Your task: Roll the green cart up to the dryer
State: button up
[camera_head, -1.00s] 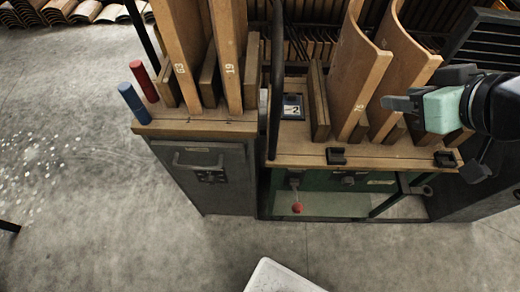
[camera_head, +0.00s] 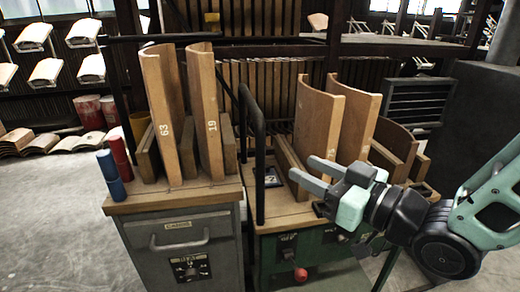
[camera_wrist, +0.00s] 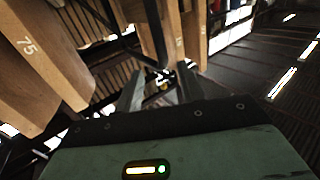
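The green cart (camera_head: 264,267) stands at centre. It has a wooden top (camera_head: 284,214), an upright black handle bar (camera_head: 260,150), a red knob (camera_head: 300,274) and numbered curved boards (camera_head: 315,115). A grey cabinet (camera_head: 175,238) with a dial, pull handle and label stands directly left of it, bearing boards 63 and 19; I cannot tell whether it is the dryer. My gripper (camera_head: 315,175) is open and empty, its fingers pointing left before the cart's boards. I cannot tell whether it touches them. The wrist view shows the spread fingers (camera_wrist: 158,88) and board 75 (camera_wrist: 38,60).
Red and blue cylinders (camera_head: 113,168) stand on the cabinet's left edge. Racks with curved pieces (camera_head: 85,68) and stacked boards (camera_head: 42,143) are behind left. A slatted grille (camera_head: 418,103) and a dark block (camera_head: 475,120) are at right. The floor (camera_head: 55,225) at left is clear.

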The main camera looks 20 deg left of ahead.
aim_at(261, 146)
jog(key=x, duration=1.2)
jog(key=shift+w+a, duration=0.2)
jog(key=shift+a, duration=0.1)
grip_shut()
